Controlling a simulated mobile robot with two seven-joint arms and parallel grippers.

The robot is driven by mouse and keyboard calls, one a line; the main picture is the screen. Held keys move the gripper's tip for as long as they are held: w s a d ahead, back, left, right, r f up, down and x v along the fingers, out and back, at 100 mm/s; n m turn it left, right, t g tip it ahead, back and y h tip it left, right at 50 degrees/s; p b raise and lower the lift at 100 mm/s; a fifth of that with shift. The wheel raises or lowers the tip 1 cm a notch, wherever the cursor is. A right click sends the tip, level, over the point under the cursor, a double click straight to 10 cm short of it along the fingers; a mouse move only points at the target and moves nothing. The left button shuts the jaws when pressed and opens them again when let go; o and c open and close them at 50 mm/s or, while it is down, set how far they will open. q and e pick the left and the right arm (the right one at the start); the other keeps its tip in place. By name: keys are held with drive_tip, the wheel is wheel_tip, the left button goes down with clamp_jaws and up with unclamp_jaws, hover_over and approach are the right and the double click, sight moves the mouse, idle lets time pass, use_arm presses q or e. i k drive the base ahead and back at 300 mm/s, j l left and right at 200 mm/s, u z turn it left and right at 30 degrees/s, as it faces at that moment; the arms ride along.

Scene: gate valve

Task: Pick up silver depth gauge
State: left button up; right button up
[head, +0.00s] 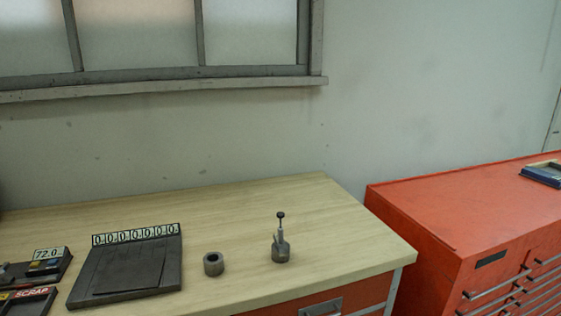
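A small silver depth gauge (281,241) stands upright near the front right of the wooden workbench (330,222). It has a wide round base, a thin stem and a dark knob on top. Nothing touches it. Neither of my grippers is in the head view.
A short grey hollow cylinder (213,264) stands left of the gauge. Further left are a dark flat plate with a number display (126,265), a unit reading 72.0 (46,262) and a SCRAP tray (28,300). A red tool cabinet (465,215) stands right of the bench.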

sight(282, 249)
drive_tip(key=i+j, duration=0.25)
drive_tip(key=j, duration=0.2)
drive_tip(key=i+j, duration=0.3)
drive_tip(key=j, duration=0.15)
drive_tip(key=j+z, duration=0.15)
drive_tip(key=z, duration=1.75)
drive_tip(key=i+j, duration=0.05)
